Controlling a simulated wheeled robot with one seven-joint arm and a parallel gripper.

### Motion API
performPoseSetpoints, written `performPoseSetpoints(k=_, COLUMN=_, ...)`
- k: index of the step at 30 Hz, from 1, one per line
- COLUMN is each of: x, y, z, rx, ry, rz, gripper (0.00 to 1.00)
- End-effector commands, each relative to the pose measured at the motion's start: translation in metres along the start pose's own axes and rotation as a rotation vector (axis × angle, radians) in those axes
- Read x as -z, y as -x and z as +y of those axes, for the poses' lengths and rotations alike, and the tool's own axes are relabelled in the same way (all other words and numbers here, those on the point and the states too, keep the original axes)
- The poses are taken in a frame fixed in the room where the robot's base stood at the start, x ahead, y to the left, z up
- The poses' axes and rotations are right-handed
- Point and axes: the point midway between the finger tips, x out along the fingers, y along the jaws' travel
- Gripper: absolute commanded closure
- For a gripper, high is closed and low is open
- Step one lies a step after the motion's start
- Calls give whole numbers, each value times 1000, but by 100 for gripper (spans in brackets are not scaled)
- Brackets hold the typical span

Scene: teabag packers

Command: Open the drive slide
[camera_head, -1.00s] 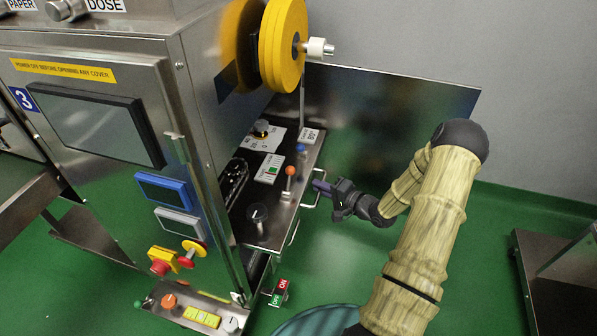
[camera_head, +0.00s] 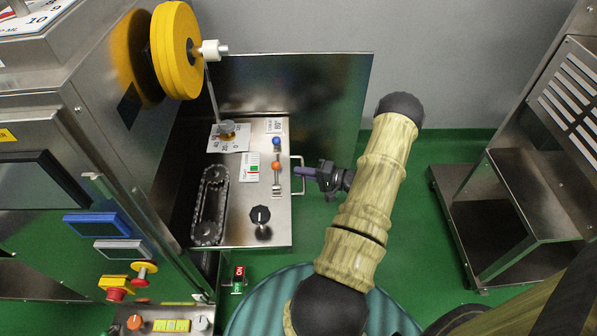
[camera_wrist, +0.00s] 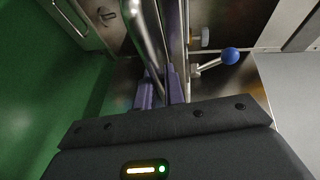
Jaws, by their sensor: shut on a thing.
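The drive slide (camera_head: 240,232) is a steel plate at the side of the machine, carrying a chain loop (camera_head: 209,207), a black knob (camera_head: 260,215) and small levers. A steel bar handle (camera_head: 300,184) is on its right edge. My gripper (camera_head: 300,171) reaches the handle from the right, its purple fingers shut on it. In the wrist view the handle (camera_wrist: 148,38) runs as a shiny bar to the fingers (camera_wrist: 162,92). A blue-ball lever (camera_wrist: 229,57) stands to the right of them. The exact contact is partly hidden.
The machine cabinet (camera_head: 110,120) with a yellow reel (camera_head: 177,50) stands at left. A steel panel (camera_head: 335,85) rises behind the slide. A steel stand (camera_head: 480,245) is at far right. Green floor (camera_head: 410,230) lies clear between the arm and the stand.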

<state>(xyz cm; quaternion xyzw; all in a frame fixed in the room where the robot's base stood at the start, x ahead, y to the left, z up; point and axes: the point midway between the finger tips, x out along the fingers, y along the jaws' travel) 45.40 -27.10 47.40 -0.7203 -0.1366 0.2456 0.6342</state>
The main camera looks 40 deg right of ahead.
Motion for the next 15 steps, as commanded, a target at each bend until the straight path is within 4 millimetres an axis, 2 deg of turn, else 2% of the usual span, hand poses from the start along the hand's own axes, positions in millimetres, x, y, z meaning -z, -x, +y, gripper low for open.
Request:
performPoseSetpoints(k=6, x=-2, y=-1, z=2, rx=-3, ry=-3, rz=-2, gripper=100)
performPoseSetpoints(k=7, x=-2, y=-1, z=2, rx=-3, ry=-3, rz=-2, gripper=83)
performPoseSetpoints(k=9, x=-1, y=-1, z=2, rx=-2, ry=-3, rz=-2, gripper=70)
performPoseSetpoints(k=15, x=-1, y=-1, z=0, rx=0, ry=-1, rz=-1, gripper=68)
